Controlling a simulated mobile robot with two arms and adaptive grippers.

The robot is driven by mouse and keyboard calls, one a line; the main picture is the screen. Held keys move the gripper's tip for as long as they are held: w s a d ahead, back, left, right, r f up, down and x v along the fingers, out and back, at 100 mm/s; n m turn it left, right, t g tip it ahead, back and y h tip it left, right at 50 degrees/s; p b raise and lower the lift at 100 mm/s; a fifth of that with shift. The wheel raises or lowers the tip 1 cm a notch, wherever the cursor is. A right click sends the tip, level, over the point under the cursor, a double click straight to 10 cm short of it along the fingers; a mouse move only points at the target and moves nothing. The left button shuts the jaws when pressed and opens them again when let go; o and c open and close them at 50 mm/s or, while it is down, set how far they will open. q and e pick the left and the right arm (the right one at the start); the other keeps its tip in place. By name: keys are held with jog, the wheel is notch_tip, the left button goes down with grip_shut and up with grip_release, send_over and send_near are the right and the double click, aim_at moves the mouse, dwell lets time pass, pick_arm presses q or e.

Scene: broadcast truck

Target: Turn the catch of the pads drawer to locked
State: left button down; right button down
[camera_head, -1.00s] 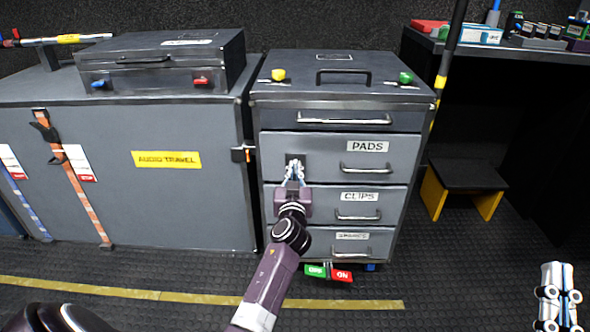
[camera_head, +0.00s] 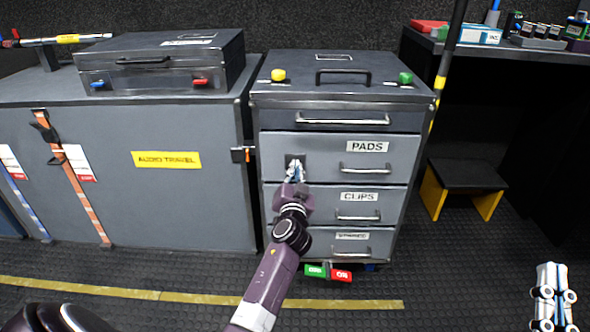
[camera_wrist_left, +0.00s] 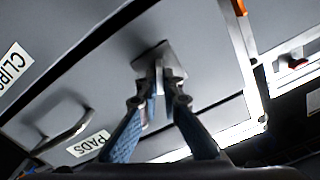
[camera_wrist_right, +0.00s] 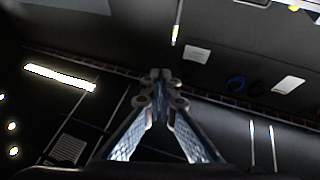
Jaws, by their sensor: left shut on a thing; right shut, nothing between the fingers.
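The pads drawer (camera_head: 335,148) is a grey drawer front labelled PADS, flush in the cabinet, with a metal bar handle (camera_head: 366,168). Its catch (camera_head: 296,159) is a dark plate at the left of the drawer front, mostly hidden by my left gripper (camera_head: 295,172). The left wrist view shows the catch plate (camera_wrist_left: 155,54) with the left gripper (camera_wrist_left: 160,88) shut on the catch's knob between its fingertips. The knob's exact angle is hard to tell. My right gripper (camera_head: 551,285) is empty at the lower right, away from the cabinet. Its fingers meet in the right wrist view (camera_wrist_right: 160,76).
The clips drawer (camera_head: 330,205) lies below the pads drawer. A large case labelled AUDIO TRAVEL (camera_head: 120,195) stands close at left. A black and yellow step stool (camera_head: 466,176) stands at right.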

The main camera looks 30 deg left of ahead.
pick_arm(q)
jog(key=shift+w+m+p, duration=0.1)
jog(key=shift+m+p, duration=1.2)
jog(key=shift+m, duration=5)
pick_arm(e)
notch_tip(320, 180, down, 14)
jog(key=w+d+g+h, duration=0.1)
jog(key=g+h, duration=0.1)
jog(key=g, duration=0.5)
jog(key=shift+w+d+h, duration=0.25)
jog(key=shift+w+h, duration=0.05)
pick_arm(q)
jog(key=c, duration=2.1)
grip_release()
jog(key=shift+d+f, duration=0.1)
